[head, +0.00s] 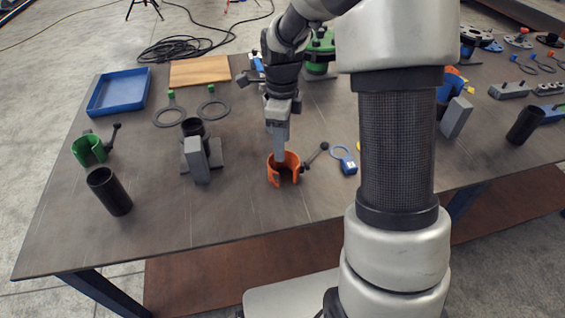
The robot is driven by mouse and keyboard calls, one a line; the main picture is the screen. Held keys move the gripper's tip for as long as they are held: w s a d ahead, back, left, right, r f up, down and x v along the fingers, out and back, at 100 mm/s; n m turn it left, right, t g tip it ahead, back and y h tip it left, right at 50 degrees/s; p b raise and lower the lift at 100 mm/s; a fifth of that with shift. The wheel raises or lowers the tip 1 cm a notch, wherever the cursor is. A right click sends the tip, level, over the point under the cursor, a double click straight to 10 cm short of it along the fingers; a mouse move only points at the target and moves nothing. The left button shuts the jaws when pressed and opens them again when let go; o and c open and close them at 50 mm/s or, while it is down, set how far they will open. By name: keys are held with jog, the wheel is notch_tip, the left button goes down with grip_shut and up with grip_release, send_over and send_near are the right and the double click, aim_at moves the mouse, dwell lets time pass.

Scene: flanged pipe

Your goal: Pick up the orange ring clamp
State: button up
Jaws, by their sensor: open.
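The orange ring clamp (284,172) stands on the dark table with its dark handle pointing up and to the right. My gripper (279,155) points down right at the clamp, and its grey finger overlaps the clamp's upper rim in the head view. Only one finger shows clearly, and I cannot tell whether it touches the clamp. The jaws are open and hold nothing visible. Part of the clamp's far side is hidden behind the finger.
A green ring clamp (89,150) and black tube (110,192) stand at the left. A grey block fixture (197,160) is left of the orange clamp, and a blue tag ring (344,158) is right. A blue tray (119,92) lies behind. The table (250,222) is clear in front.

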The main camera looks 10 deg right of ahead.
aim_at(285, 165)
notch_tip(285, 165, down, 5)
jog(key=shift+d+r+b, duration=0.15)
jog(key=shift+r+b, duration=0.05)
jog(key=shift+b, duration=0.15)
jog(key=shift+c, duration=0.3)
jog(key=shift+r, duration=0.1)
grip_shut()
